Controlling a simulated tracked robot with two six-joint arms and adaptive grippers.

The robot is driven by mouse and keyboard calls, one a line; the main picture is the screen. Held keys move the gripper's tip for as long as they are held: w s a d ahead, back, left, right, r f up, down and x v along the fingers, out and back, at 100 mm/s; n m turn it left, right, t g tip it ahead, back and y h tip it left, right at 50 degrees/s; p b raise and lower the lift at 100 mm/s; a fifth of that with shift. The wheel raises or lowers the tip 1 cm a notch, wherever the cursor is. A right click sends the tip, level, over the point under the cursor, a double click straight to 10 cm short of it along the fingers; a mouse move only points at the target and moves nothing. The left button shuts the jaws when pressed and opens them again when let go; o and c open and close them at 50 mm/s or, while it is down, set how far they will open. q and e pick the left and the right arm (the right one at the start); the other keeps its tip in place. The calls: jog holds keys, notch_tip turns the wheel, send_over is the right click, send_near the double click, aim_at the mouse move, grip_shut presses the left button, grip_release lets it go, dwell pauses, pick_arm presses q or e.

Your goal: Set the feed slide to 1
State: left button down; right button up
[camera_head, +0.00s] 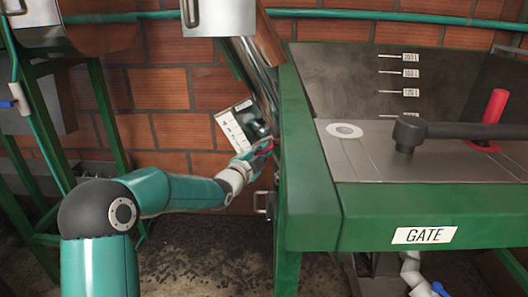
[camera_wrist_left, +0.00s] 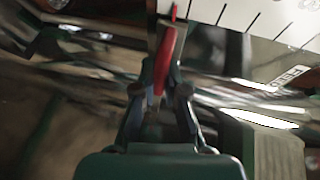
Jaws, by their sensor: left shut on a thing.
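The feed slide has a red handle (camera_wrist_left: 165,55), which also shows as a small red spot in the head view (camera_head: 267,148). A white scale plate (camera_head: 231,124) with marks is beside it on the wall side of the green-framed machine. In the left wrist view the plate (camera_wrist_left: 255,18) shows black tick lines, and a thin red tip points at its left part; I cannot read which number it is at. My left gripper (camera_wrist_left: 162,92) is shut on the red handle, a finger on each side. My right gripper is not in view.
A green-framed bin (camera_head: 425,205) labelled GATE stands at the right, with a black lever (camera_head: 450,131) and a red upright handle (camera_head: 494,112) on top. Green posts (camera_head: 105,130) stand at the left. A brick wall (camera_head: 175,95) closes the back.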

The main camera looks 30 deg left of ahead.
pick_arm(q)
jog(key=shift+f, duration=0.1)
jog(key=shift+s+a+r, duration=0.15)
jog(key=shift+a+r, duration=0.1)
jog(key=shift+r, duration=0.35)
jog(key=shift+s+a+r, duration=0.15)
jog(key=shift+a+r, duration=0.1)
jog(key=shift+r, duration=0.35)
jog(key=c, duration=1.2)
grip_release()
jog(key=s+d, duration=0.1)
jog(key=s, duration=1.1)
jog(key=shift+d+f, duration=0.1)
